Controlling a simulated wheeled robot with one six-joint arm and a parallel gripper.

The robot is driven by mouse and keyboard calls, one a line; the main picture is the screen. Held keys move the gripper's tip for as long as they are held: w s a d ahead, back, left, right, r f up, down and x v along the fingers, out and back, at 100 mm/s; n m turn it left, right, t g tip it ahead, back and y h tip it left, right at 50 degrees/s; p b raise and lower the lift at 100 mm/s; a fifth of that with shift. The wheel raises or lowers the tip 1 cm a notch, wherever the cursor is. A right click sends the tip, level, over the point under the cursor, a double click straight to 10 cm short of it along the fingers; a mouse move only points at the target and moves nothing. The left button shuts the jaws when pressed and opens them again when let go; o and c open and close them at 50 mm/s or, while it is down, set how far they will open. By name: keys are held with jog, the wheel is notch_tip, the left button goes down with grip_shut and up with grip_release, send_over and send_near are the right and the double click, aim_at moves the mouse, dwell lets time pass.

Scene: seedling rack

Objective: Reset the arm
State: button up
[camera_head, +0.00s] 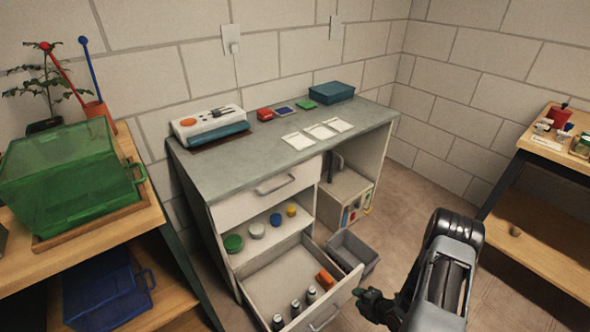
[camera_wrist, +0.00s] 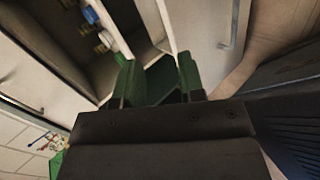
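My arm (camera_head: 445,265) reaches in from the lower right of the head view. My gripper (camera_head: 372,303) is small and dark there, just right of the open bottom drawer's front. In the wrist view my gripper (camera_wrist: 157,68) shows two green-tinged fingers standing apart. A dark grey surface shows between them; I cannot tell whether it is part of my gripper or something behind. I see no object clearly held.
The open drawer (camera_head: 262,283) holds several jars and an orange box. A grey bin (camera_head: 352,254) stands on the floor behind my gripper. A cabinet with a grey worktop (camera_head: 250,155) and wooden shelves (camera_head: 545,255) flank open floor.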

jog(key=w+d+r+m+g+h+p, duration=0.1)
jog(key=w+d+r+m+h+p, duration=0.15)
jog(key=r, duration=0.65)
jog(key=w+d+r+m+h+p, duration=0.2)
jog(key=w+r+m, duration=0.15)
jog(key=r, duration=0.55)
notch_tip(320, 180, up, 17)
jog(key=m+g+h+p, duration=0.1)
jog(key=m+h+p, duration=0.2)
jog(key=m+p, duration=0.2)
jog(key=s+a+r+m+g+y+p, duration=0.1)
jog(key=s+a+r+m+p, duration=0.3)
jog(key=r, duration=0.8)
jog(key=s+a+r+m+g+y+p, duration=0.1)
jog(key=s+a+r+m+p, duration=0.3)
jog(key=s+a+r+m, duration=0.3)
jog(key=s+r+m, duration=0.1)
jog(key=s+r, duration=0.3)
jog(key=r, duration=0.1)
jog(key=shift+s+r+m+g, duration=0.2)
jog(key=shift+r+m+g, duration=0.1)
jog(key=shift+g, duration=0.1)
